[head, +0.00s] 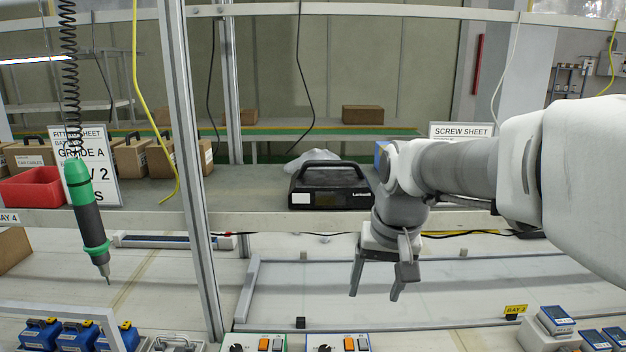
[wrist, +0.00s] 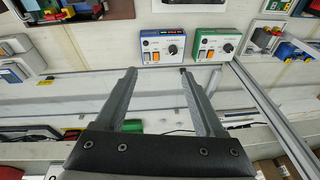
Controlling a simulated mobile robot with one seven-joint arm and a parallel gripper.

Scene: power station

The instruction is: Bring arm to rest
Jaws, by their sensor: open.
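My arm reaches in from the right of the head view and bends down at the wrist. My gripper (head: 375,292) hangs above the light workbench, fingers pointing down and apart, with nothing between them. In the wrist view my gripper (wrist: 160,75) also shows open and empty. Beyond its fingertips are a blue control box (wrist: 163,45) and a green control box (wrist: 215,45) with knobs and orange switches. The fingertips look apart from both boxes.
A black case (head: 328,187) stands on the shelf behind my gripper. A green screwdriver (head: 84,205) hangs on a coiled cord at left. A metal upright (head: 190,150) stands left of centre. Blue units (head: 75,335) sit front left, others (head: 557,320) front right. The bench under my gripper is mostly clear.

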